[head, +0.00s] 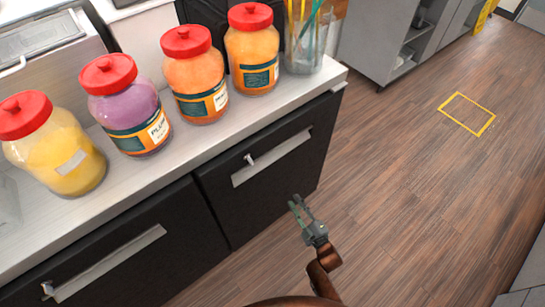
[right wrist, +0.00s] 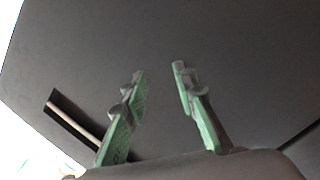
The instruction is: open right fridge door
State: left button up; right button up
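The right fridge door (head: 263,187) is a dark panel under the counter and looks closed. The dark door (right wrist: 220,50) fills that view, with the handle recess (right wrist: 75,125) at left. My left gripper is not in view.
The left fridge door (head: 120,255) is also closed, with its own pale handle strip. Several red-lidded jars (head: 194,75) and a glass holder with straws (head: 305,40) stand on the counter (head: 220,128). The wooden floor (head: 400,180) to the right is clear, with a yellow marked square (head: 467,113).

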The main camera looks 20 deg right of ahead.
jog(key=w+a+r+n+t+y+b, duration=0.2)
jog(key=w+r+n+t+b, duration=0.15)
jog(key=r, duration=0.65)
jog(key=n+t+y+b, duration=0.3)
jog(key=n+y, duration=0.1)
jog(key=n, duration=0.2)
send_near(278, 156)
notch_tip(278, 156, up, 5)
jog(key=a, duration=0.2)
jog(key=shift+g, duration=0.25)
jog(key=x, duration=0.4)
jog(key=b+x, duration=0.1)
jog(key=x, duration=0.1)
jog(key=shift+s+r, duration=0.15)
jog(key=shift+r, duration=0.3)
jog(key=shift+w+r, duration=0.3)
jog(key=shift+w, duration=0.05)
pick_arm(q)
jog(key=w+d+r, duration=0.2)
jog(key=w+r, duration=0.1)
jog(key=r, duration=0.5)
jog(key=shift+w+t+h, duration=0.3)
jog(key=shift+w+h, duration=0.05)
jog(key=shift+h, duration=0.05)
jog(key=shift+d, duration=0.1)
pick_arm(e)
grip_shut()
